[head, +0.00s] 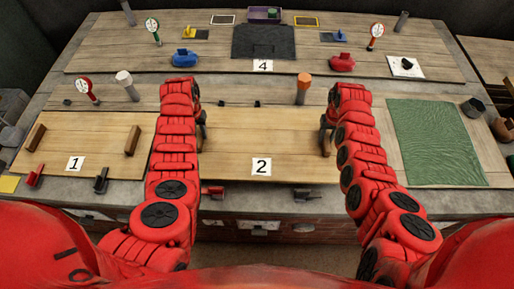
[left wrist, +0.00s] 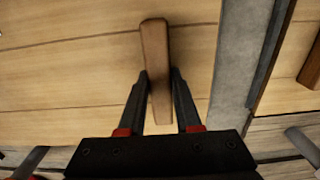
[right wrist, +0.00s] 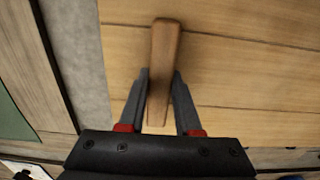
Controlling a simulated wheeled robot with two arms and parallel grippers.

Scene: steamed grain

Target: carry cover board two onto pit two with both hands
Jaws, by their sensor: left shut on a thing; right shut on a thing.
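Cover board two (head: 262,142), a pale wooden board with a "2" label, lies level in the middle of the front row in the head view. My left gripper (head: 202,134) is shut on its left wooden handle (left wrist: 154,40). My right gripper (head: 327,138) is shut on its right wooden handle (right wrist: 165,40). Both wrist views show the fingers on either side of a handle, with board planks beneath. Pit two is not visible; the board and my arms hide that area. I cannot tell whether the board rests on the surface or hangs just above it.
Cover board one (head: 100,143) with two handles lies to the left. A green sheet (head: 436,140) covers the right part. An orange-topped post (head: 303,88) and a grey-topped post (head: 127,85) stand behind. Board four (head: 330,55) spans the back.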

